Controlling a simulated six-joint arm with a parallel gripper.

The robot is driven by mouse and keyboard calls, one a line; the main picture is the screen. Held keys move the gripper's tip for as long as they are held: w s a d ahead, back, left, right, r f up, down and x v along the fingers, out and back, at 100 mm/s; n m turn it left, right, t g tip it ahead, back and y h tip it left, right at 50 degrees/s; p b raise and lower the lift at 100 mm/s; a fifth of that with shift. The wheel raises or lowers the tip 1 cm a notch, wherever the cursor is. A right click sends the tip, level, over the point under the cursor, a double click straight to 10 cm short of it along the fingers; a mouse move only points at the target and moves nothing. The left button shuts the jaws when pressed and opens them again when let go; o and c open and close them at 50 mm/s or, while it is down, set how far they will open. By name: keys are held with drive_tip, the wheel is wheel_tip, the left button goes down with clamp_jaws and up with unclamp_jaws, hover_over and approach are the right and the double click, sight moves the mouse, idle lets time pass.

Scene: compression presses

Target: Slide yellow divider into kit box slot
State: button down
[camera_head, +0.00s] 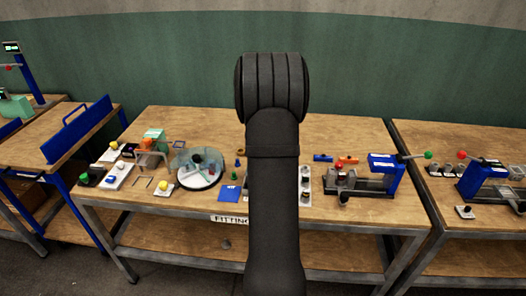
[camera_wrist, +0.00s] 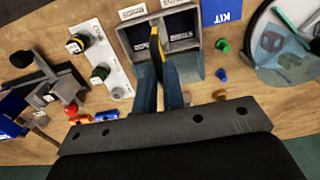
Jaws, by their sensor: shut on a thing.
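In the wrist view, my gripper (camera_wrist: 160,64) points at the grey kit box (camera_wrist: 199,34), which has dark compartments side by side. The gripper's blue fingers are shut on the thin yellow divider (camera_wrist: 156,42), seen nearly edge-on. The divider is over the middle of the box, between the left and right compartments. The fingers hide its lower part and the near side of the box. I cannot tell whether its edge is in the slot or above it. In the head view, my own arm hides the gripper, the divider and most of the box.
A white tray with round knobs (camera_wrist: 100,74) lies left of the box. A blue KIT card (camera_wrist: 222,10) and a green peg (camera_wrist: 222,45) are to its right, with a round clear-covered turntable (camera_head: 198,169) beyond. A blue press (camera_head: 378,176) stands on the bench's right side.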

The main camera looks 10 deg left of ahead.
drive_tip(key=shift+f, duration=1.65)
drive_tip(key=shift+f, duration=2.25)
drive_tip(key=c, duration=1.5)
unclamp_jaws()
drive_tip(key=shift+o, duration=0.2)
wheel_tip(320, 180, up, 18)
drive_tip(key=shift+f, duration=0.25)
